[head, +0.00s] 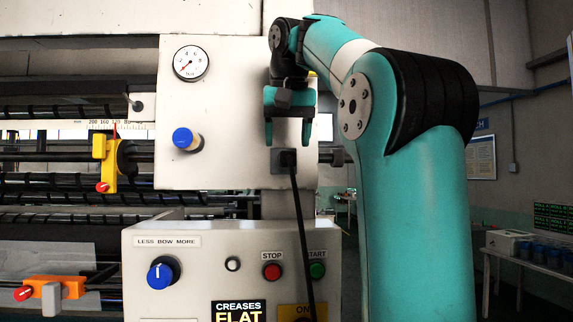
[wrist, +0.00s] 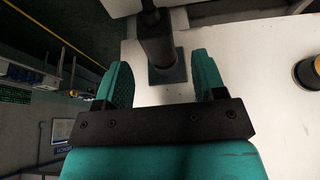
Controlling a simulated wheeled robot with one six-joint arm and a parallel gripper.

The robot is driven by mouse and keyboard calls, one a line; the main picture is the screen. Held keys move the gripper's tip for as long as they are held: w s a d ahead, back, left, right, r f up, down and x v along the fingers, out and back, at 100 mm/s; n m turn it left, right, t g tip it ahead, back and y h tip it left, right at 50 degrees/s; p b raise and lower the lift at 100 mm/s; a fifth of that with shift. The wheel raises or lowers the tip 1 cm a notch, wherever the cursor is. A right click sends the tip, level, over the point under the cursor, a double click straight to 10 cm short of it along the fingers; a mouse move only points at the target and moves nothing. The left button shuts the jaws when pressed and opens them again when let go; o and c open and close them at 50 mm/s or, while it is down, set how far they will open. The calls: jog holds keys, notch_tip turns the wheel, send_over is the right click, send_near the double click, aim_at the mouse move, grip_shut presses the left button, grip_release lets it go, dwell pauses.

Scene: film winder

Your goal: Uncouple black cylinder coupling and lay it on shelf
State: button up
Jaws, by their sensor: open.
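The black cylinder coupling (head: 287,159) sits on the white machine panel, with a black cable hanging down from it. My gripper (head: 288,143) is open and points down just above it in the head view. In the wrist view the coupling (wrist: 157,48) stands on a dark square base, just beyond and between the spread fingertips of my gripper (wrist: 161,60). The jaws look empty, and I cannot tell whether a finger touches the coupling. I cannot make out a clear shelf in either view.
The lower control box (head: 230,238) with knob and buttons juts out below the panel. A pressure gauge (head: 190,63) and blue knob (head: 184,139) are to the left. The cable (head: 299,225) runs down in front of the box. A round dark part (wrist: 308,74) is at right.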

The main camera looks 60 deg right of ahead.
aim_at(288, 153)
jog(key=b+x, duration=0.1)
jog(key=x, duration=0.3)
jog(key=c, duration=1.1)
jog(key=shift+a, duration=0.1)
jog(key=shift+s+a+b, duration=0.45)
jog(key=shift+s+a, duration=0.5)
jog(key=shift+a, duration=0.1)
jog(key=shift+a, duration=0.1)
jog(key=shift+s+a, duration=0.7)
